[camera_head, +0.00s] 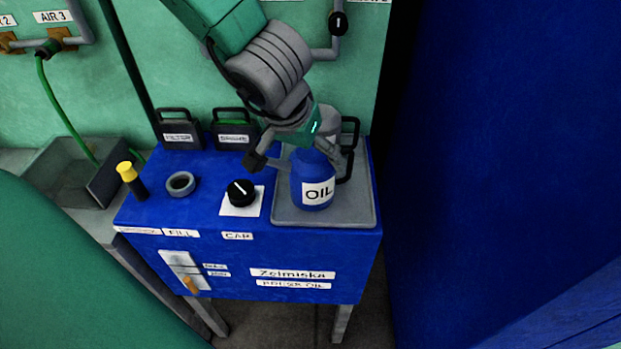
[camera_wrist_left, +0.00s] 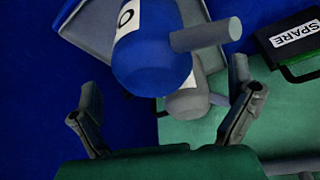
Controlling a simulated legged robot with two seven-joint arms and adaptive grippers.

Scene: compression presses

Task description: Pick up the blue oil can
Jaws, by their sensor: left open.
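The blue oil can (camera_head: 312,189), with a white OIL label, stands upright on a grey tray (camera_head: 362,207) at the right of the blue cabinet. My left gripper (camera_head: 300,163) is open over the can's top, coming from behind and above. One finger is to the left of the can and the other is at its right; I cannot tell if either touches. In the left wrist view, the can (camera_wrist_left: 150,62) is ahead of the spread fingers (camera_wrist_left: 166,112), with a grey cylindrical part sticking out sideways. The gripper hides the can's top in the head view. My right gripper is out of view.
A grey container (camera_head: 329,120) stands close behind the can. On the blue cabinet (camera_head: 150,215) are a black knob (camera_head: 241,192), a grey ring (camera_head: 181,184), a yellow-topped cylinder (camera_head: 128,175) and FILTER (camera_head: 178,136) and SPARE (camera_head: 234,137) boxes. A green wall is behind.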

